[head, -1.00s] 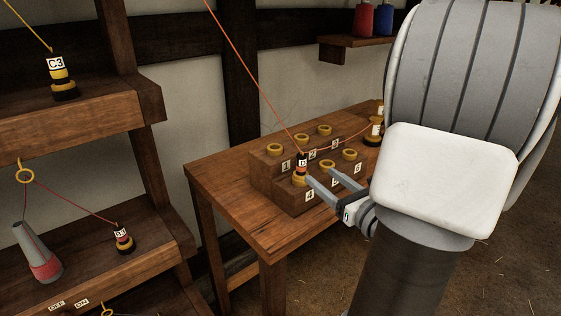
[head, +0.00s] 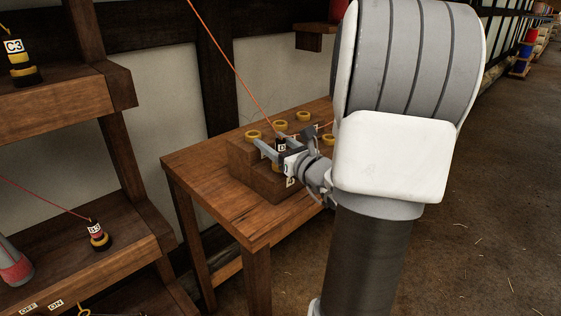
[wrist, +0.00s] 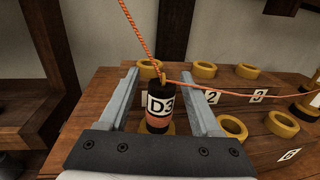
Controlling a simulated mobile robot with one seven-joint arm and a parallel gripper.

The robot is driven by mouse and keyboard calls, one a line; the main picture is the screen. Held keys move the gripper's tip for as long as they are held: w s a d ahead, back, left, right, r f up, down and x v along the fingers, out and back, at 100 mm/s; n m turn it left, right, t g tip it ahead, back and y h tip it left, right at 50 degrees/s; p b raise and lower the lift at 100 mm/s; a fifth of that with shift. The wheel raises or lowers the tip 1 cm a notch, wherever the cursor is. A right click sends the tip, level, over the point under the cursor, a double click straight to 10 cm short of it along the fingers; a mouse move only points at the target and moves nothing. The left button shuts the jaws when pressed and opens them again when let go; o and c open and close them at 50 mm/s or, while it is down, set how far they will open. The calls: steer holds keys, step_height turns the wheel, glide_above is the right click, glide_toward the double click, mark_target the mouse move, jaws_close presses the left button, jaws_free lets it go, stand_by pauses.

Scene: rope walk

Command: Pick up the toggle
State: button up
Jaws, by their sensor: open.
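The toggle marked D3 (wrist: 158,106) is a dark upright cylinder with a white label, an orange-brown band and an orange cord at its top. It stands in a yellow ring on the stepped wooden block (head: 256,182). In the head view the toggle (head: 281,144) is partly hidden by my gripper (head: 282,137). In the wrist view my gripper (wrist: 159,76) is open, with one finger on each side of the toggle and visible gaps between. Whether a finger touches it cannot be told from the head view.
Several yellow rings sit on the block, including an empty one (wrist: 232,125) right of the toggle. One cord rises up and left; another runs right to a second toggle (wrist: 307,106). The wooden table (head: 228,214) has bare room in front. Shelves with other toggles (head: 98,235) stand left.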

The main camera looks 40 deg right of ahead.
jaws_close()
steer(key=shift+r, duration=0.15)
stand_by(0.4)
